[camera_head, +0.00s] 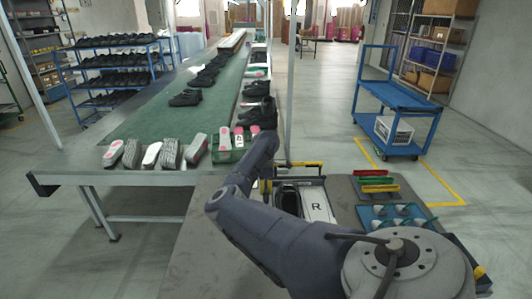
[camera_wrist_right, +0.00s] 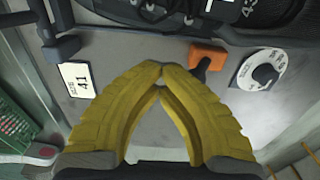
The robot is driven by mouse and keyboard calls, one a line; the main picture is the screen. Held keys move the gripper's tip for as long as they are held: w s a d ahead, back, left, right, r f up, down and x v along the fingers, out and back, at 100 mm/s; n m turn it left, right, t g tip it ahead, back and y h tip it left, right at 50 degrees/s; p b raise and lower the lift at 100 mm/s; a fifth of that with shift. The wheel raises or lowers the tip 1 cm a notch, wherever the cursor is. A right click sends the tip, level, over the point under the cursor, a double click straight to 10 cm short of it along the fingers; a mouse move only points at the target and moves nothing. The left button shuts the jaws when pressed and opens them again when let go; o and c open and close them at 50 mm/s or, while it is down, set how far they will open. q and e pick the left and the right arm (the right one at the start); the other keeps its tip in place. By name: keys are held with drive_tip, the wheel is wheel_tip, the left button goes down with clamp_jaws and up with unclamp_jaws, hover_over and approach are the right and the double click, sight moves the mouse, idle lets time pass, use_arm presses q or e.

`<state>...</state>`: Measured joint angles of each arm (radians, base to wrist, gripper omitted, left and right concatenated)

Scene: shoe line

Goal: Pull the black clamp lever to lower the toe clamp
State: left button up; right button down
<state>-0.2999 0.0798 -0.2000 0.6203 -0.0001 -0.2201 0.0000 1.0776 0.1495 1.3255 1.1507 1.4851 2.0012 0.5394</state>
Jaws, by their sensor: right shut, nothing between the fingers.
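My right gripper (camera_wrist_right: 160,76) has yellow fingers with their tips together and nothing between them. In the head view its yellow finger (camera_head: 265,186) shows only partly behind my arm, beside the fixture marked R (camera_head: 317,206). In the right wrist view a dark lever-like handle (camera_wrist_right: 62,48) stands at the upper left, apart from the fingertips. It looks like the black clamp lever. An orange-topped lever (camera_wrist_right: 207,57) stands right of the fingertips. A black ribbed part (camera_wrist_right: 160,12) shows at the top edge; I cannot tell if it belongs to the toe clamp. My left gripper is not in view.
A size 41 card (camera_wrist_right: 76,79) and a round white dial (camera_wrist_right: 264,73) sit on the grey fixture face. A yellow bar (camera_head: 299,165) spans the fixture's back. Coloured holders (camera_head: 376,180) stand to its right. A conveyor (camera_head: 140,122) with shoes lies behind left.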

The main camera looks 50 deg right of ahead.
drive_tip(key=shift+a+f, duration=0.1)
drive_tip(key=shift+f, duration=0.3)
drive_tip(key=shift+w+d, duration=0.2)
drive_tip(key=shift+w+d+r, duration=0.15)
drive_tip(key=shift+w+d, duration=0.05)
drive_tip(key=shift+d, duration=0.1)
wheel_tip(320, 180, up, 9)
idle(0.9)
drive_tip(key=shift+d+r, duration=0.1)
drive_tip(key=shift+d, duration=0.05)
idle(0.3)
